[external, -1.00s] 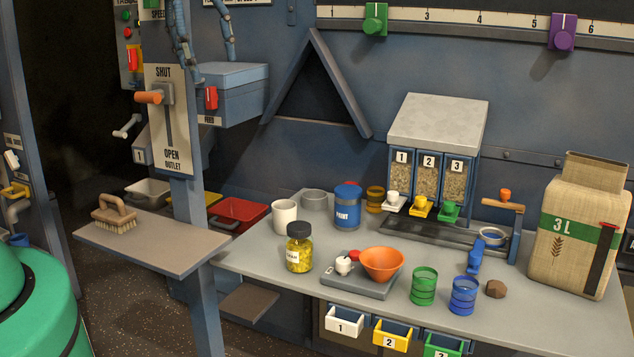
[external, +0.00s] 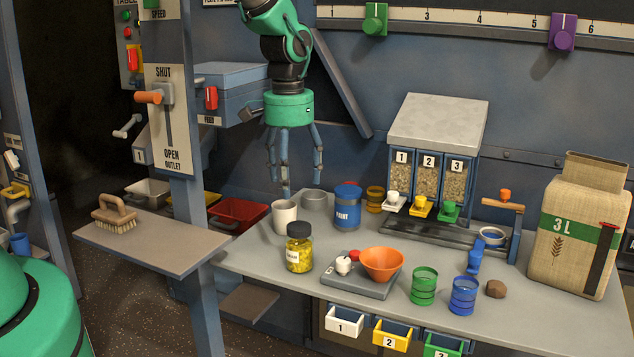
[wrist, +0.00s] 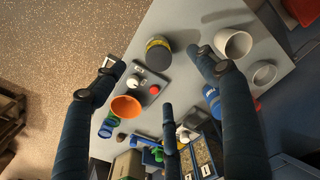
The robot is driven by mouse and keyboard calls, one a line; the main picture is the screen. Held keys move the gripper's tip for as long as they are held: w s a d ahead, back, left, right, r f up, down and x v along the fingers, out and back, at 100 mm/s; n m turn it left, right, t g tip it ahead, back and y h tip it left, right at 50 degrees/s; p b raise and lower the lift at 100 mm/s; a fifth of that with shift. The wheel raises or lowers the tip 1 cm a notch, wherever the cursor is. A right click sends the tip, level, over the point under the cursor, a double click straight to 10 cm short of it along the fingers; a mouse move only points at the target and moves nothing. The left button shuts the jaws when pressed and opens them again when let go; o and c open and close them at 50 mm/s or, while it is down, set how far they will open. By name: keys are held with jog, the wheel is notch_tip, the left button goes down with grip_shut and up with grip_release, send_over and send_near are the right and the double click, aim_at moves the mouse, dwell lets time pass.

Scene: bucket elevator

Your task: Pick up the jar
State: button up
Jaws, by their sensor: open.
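The jar (external: 299,247) stands upright on the grey table. It has a dark lid, a white label and yellow contents. In the wrist view the jar (wrist: 158,53) shows from above, near the top middle. My gripper (external: 293,180) points down above the back left of the table, higher than the jar and behind it. Its fingers are spread and empty. In the wrist view the fingers of my gripper (wrist: 155,85) stand apart, with the jar beyond them and not between their tips.
A white cup (external: 284,217) and a blue paint can (external: 347,207) stand behind the jar. A scale (external: 358,287) with an orange bowl (external: 381,264) is at its right. A post (external: 206,290) and a side shelf (external: 150,243) with a brush (external: 115,215) are at the left.

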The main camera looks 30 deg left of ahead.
send_over(299, 226)
notch_tip(299, 226, down, 4)
jog(key=shift+f, duration=0.15)
jog(key=shift+f+b, duration=0.65)
jog(key=shift+f, duration=3.6)
jog(key=shift+f, duration=0.15)
jog(key=shift+f+b, duration=0.45)
jog(key=shift+f, duration=2.05)
jog(key=c, duration=1.6)
